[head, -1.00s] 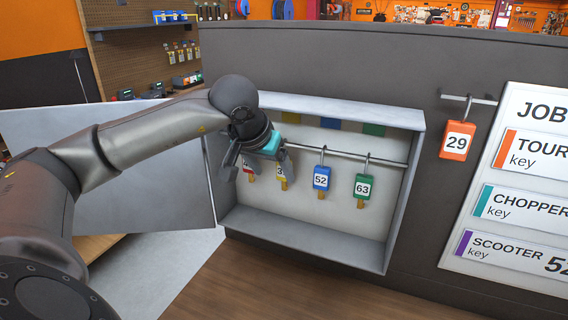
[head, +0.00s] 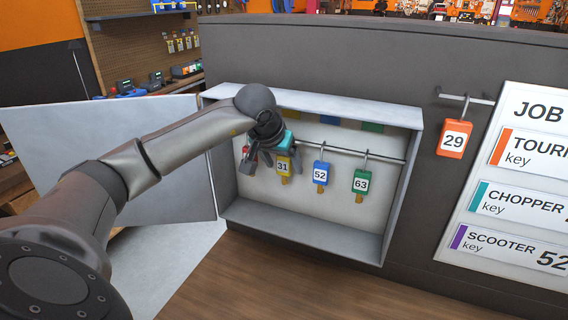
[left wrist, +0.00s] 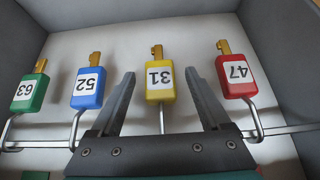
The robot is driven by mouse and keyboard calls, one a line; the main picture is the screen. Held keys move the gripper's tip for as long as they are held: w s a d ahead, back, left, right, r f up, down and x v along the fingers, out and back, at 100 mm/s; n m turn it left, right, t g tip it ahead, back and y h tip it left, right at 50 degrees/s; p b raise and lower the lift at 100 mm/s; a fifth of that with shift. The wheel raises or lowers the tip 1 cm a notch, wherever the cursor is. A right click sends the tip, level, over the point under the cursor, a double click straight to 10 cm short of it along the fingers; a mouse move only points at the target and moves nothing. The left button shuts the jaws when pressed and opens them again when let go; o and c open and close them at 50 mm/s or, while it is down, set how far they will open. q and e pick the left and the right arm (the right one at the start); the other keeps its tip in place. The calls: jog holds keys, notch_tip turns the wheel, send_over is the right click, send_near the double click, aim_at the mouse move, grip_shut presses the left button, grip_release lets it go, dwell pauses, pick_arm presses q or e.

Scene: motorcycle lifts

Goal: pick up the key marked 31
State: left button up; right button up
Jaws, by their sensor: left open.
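The yellow key tag marked 31 (head: 283,166) hangs on the rail inside the open key cabinet. In the left wrist view the yellow tag (left wrist: 160,80) shows upside down between my open fingers, with gaps on both sides. My left gripper (head: 268,165) is open in front of the rail; it also shows in the left wrist view (left wrist: 164,92), its fingers pointing toward the tags. Nothing is held. My right gripper is not in view.
The red tag 47 (left wrist: 236,76) hangs close beside one finger; the blue tag 52 (head: 321,174) and green tag 63 (head: 361,182) hang on the other side. The cabinet (head: 300,232) has raised walls, with its door (head: 140,160) swung open left. Orange tag 29 (head: 454,138) hangs outside.

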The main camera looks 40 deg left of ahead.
pick_arm(q)
grip_shut()
dwell(0.5)
jog(key=shift+r, duration=0.1)
